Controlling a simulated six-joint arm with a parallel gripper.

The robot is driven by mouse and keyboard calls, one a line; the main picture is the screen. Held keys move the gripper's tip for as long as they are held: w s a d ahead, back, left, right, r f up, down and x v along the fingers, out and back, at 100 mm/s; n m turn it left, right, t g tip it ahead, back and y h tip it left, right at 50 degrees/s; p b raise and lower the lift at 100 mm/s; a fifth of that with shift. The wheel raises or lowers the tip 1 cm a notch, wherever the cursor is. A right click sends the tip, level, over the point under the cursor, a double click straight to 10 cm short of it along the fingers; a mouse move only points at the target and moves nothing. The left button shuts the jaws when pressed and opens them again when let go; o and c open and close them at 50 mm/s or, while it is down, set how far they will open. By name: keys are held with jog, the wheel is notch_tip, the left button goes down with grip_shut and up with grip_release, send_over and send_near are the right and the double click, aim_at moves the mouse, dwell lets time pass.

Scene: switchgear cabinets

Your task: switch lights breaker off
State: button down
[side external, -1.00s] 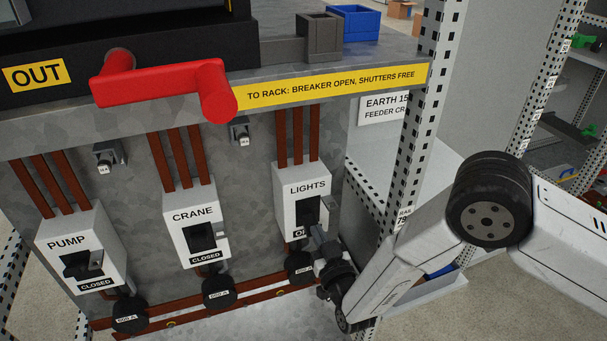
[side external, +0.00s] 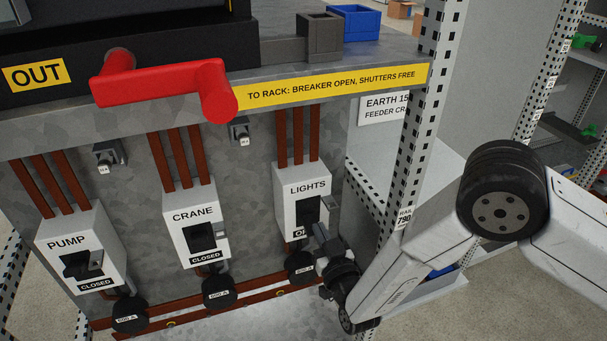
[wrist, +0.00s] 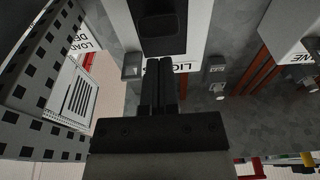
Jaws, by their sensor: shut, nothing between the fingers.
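The lights breaker (side external: 292,205) is a white box on the grey panel, right of the crane breaker, with a dark switch recess (side external: 308,211). Its state label (side external: 299,234) starts with "O"; the rest is hidden behind my gripper. My gripper (side external: 319,232) is shut and empty at the breaker's lower right corner. In the wrist view the closed fingers of my gripper (wrist: 160,64) point at the lights breaker's white face, just short of the black switch part (wrist: 163,20). I cannot tell whether they touch it.
The crane breaker (side external: 187,232) and pump breaker (side external: 62,250) both read "CLOSED". A red handle (side external: 160,82) juts out above. Black round knobs (side external: 219,291) sit below the breakers. A perforated rack post (side external: 418,130) stands close to my arm on the right.

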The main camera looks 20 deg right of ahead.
jog(key=s+f, duration=0.5)
jog(key=s, duration=0.2)
jog(key=shift+s+f, duration=0.2)
jog(key=shift+s, duration=0.2)
jog(key=shift+w, duration=0.1)
jog(key=w+d+r+m+g+y, duration=0.1)
jog(key=w+d+r+g+y, duration=0.15)
jog(key=w+g, duration=0.35)
jog(key=s+d+r+g, duration=0.3)
jog(key=s+d, duration=0.3)
jog(key=d, duration=0.2)
jog(key=s+d+r+g+h, duration=0.1)
jog(key=s+d+r+g, duration=0.2)
jog(key=s+d, duration=0.3)
jog(key=s+d+r+n+g+h, duration=0.1)
jog(key=s+d+r+g, duration=0.2)
jog(key=d, duration=0.7)
jog(key=s+g, duration=0.2)
jog(key=s, duration=0.1)
jog(key=shift+s+r, duration=0.15)
jog(key=shift+s, duration=0.15)
